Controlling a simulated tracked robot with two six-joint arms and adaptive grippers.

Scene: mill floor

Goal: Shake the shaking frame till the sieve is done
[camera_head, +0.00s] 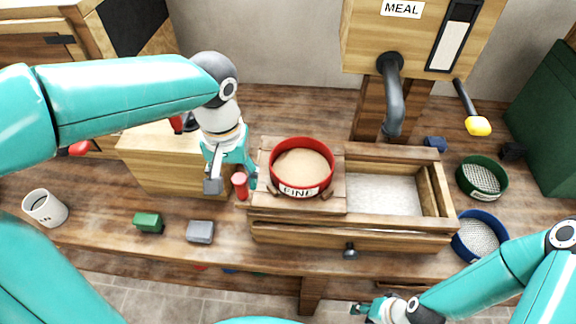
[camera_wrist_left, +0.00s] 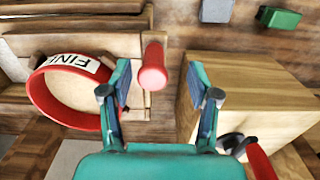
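The red sieve (camera_head: 302,145), labelled FINE, sits on the wooden shaking frame (camera_head: 333,205), with pale tan material inside it. In the left wrist view the sieve (camera_wrist_left: 40,95) is at the left. A red upright handle (camera_head: 240,186) stands at the frame's left end. My left gripper (camera_head: 230,182) is at this handle. In the left wrist view its fingers (camera_wrist_left: 156,88) are apart, with the handle (camera_wrist_left: 153,72) showing between them, nearer the left finger; contact is unclear. My right gripper (camera_head: 368,308) is low in the head view, away from the frame, its fingers too small to judge.
A trough (camera_head: 438,190) with pale contents is right of the sieve, below a grey spout (camera_head: 392,95). Green (camera_head: 482,178) and blue (camera_head: 478,235) sieves lie at right. A wooden box (camera_head: 160,165) stands left of the handle. A mug (camera_head: 45,207) and small blocks (camera_head: 200,231) are at left.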

